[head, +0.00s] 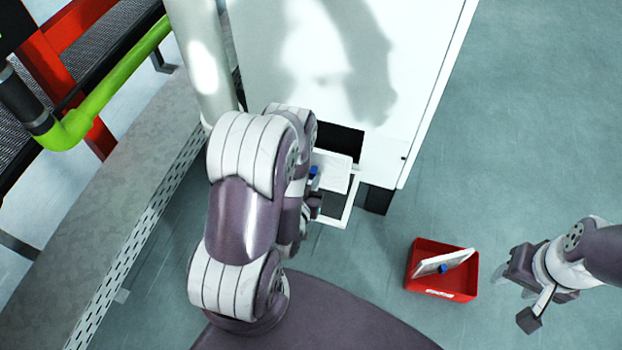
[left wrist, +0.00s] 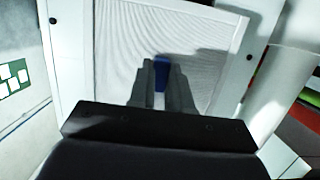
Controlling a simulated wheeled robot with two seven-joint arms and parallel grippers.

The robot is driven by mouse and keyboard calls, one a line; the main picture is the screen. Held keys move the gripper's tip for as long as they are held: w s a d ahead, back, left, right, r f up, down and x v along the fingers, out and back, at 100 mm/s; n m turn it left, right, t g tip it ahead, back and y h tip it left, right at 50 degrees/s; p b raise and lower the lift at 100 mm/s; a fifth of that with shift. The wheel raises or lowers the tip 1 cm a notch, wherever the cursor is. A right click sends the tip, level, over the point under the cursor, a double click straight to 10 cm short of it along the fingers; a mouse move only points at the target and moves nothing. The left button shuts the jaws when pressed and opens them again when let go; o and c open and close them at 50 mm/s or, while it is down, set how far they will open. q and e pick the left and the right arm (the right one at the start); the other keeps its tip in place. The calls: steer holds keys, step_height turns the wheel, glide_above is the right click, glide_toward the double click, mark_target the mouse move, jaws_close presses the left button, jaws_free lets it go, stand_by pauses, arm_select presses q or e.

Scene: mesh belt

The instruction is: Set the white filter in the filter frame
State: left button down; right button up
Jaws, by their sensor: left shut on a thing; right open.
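A white filter (head: 335,172) with a blue tab (head: 313,172) is at the white filter frame (head: 348,211), which sticks out from the foot of the white cabinet. My left gripper (head: 314,195) is shut on the blue tab, partly hidden by my arm. In the left wrist view, the fingers (left wrist: 162,85) close on the blue tab (left wrist: 161,72) in front of the pale mesh face (left wrist: 205,42). I cannot tell whether the filter is seated or just above the frame. My right gripper (head: 514,296) is open and empty at the right.
A red bin (head: 441,292) on the floor holds another pale panel (head: 440,262) with a blue tab, leaning. The white cabinet (head: 290,70) has a dark opening (head: 341,137) behind the frame. A grey perforated beam (head: 120,215) and a belt with a green pipe (head: 115,90) stand left.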

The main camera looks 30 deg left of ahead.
arm_select(q)
steer(key=b, duration=0.5)
glide_toward(333, 134)
steer(key=shift+w+a+f+b, duration=0.15)
steer(key=shift+w+f+b, duration=0.15)
steer(key=shift+w, duration=0.25)
steer(key=shift+w+a, duration=0.1)
steer(key=shift+w, duration=0.3)
steer(key=shift+w+a+b, duration=0.1)
steer(key=shift+w+b, duration=0.25)
steer(key=shift+w+a, duration=0.1)
steer(key=shift+w, duration=0.25)
steer(key=shift+w, duration=0.3)
steer(key=shift+f+b, duration=0.3)
steer(key=shift+b, duration=0.2)
